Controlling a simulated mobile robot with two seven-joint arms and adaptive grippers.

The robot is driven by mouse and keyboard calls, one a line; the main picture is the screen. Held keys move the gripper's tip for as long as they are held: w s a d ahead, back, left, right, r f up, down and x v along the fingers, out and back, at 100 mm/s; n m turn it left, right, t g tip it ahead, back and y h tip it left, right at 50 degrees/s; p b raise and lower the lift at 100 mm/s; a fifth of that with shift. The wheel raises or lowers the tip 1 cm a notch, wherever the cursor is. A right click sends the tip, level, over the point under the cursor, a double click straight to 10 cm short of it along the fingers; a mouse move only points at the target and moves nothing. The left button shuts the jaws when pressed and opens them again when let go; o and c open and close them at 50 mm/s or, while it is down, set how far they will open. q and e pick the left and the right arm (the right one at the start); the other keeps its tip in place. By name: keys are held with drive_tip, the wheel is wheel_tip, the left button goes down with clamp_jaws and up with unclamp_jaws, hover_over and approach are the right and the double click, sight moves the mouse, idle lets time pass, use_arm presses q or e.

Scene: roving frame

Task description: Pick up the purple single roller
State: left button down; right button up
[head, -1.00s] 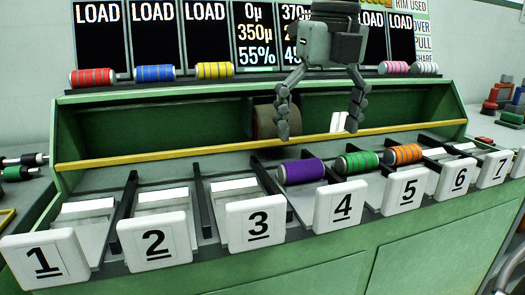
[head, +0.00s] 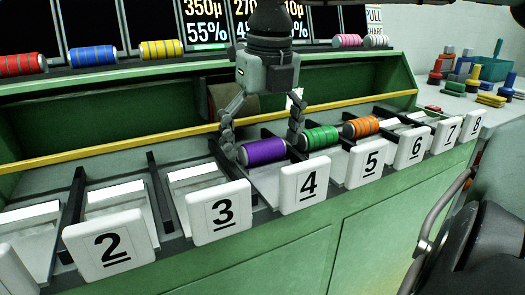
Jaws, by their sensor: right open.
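The purple roller (head: 263,151) lies on its side in the slot behind the white plate marked 4 (head: 304,186). My right gripper (head: 262,150) points down from above with its fingers spread. One finger is at the left end of the roller and the other is near its right end, close to the green roller (head: 320,138). I cannot tell whether either finger touches the purple roller. My left gripper is not in view.
An orange roller (head: 361,127) lies right of the green one. Dark dividers separate the numbered slots. Red, blue and yellow rollers (head: 161,50) lie on the ledge behind. A yellow bar (head: 105,149) runs behind the slots. Dark equipment (head: 482,250) stands at lower right.

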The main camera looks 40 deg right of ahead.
drive_tip(key=c, duration=1.3)
